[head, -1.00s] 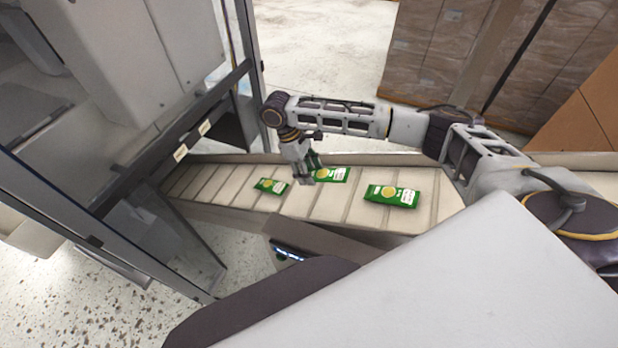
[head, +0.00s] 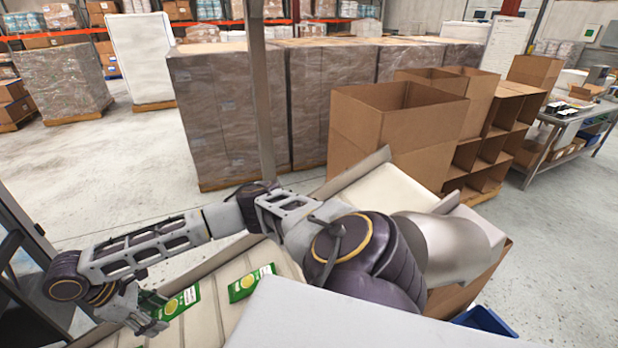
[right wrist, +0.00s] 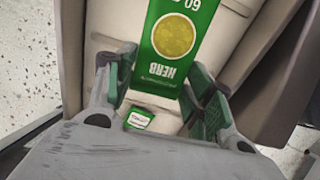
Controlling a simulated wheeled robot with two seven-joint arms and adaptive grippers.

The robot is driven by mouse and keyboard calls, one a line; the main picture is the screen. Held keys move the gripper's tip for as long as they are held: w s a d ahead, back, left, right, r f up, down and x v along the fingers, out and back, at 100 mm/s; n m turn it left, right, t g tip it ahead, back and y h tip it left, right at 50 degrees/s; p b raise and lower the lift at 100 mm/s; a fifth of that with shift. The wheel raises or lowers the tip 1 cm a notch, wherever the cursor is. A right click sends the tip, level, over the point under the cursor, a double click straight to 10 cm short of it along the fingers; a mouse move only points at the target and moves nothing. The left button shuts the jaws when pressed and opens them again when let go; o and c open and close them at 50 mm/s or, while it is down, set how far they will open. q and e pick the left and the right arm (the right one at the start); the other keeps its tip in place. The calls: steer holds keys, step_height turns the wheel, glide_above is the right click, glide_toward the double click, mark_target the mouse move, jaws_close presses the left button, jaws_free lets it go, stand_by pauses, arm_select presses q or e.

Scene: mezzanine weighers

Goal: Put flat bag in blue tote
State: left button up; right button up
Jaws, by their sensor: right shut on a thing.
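A green flat bag (head: 180,302) with a yellow disc is at my right gripper (head: 155,316), low at the left of the head view. In the right wrist view the bag (right wrist: 173,45) sits between the green-padded fingers of the right gripper (right wrist: 158,92), which is shut on it. I cannot tell whether it has left the belt. A second green bag (head: 250,283) lies on the belt to its right. Another small green bag (right wrist: 139,119) shows beyond the fingers in the right wrist view. A blue tote (head: 485,322) shows partly at the bottom right edge. My left gripper is out of view.
The pale conveyor belt (head: 212,322) runs under the bags. Open cardboard boxes (head: 395,125) and wrapped pallets (head: 230,120) stand behind it. A metal post (head: 262,100) rises beyond my right arm. A steel table (head: 580,115) stands far right, with open floor before it.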

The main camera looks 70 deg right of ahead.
mark_target(163, 312)
steer(key=shift+r, duration=0.15)
steer(key=shift+r+p, duration=1.65)
steer(key=shift+r, duration=0.4)
step_height(163, 312, up, 3)
steer(key=shift+f+p, duration=0.2)
steer(key=shift+p, duration=0.55)
steer(key=shift+m, duration=0.6)
steer(key=m, duration=0.1)
steer(key=m+y, duration=0.1)
steer(key=shift+w+a+f+m+g, duration=0.25)
steer(key=shift+a+m+g, duration=0.05)
steer(key=shift+a+g, duration=0.1)
steer(key=shift+s+a+f+m+y+b, duration=0.1)
steer(key=shift+a+f+m+y+b, duration=0.25)
steer(key=shift+f+m+b, duration=0.8)
steer(key=shift+s+a+f+m+y+b, duration=0.2)
steer(key=shift+f+m+y+b, duration=0.3)
steer(key=shift+f, duration=1.15)
steer(key=shift+s+a+f+m+y+b, duration=0.1)
steer(key=shift+a+f+m+y+b, duration=0.2)
steer(key=shift+f+m+b, duration=0.85)
steer(key=shift+f+p, duration=0.3)
steer(key=shift+p, duration=0.05)
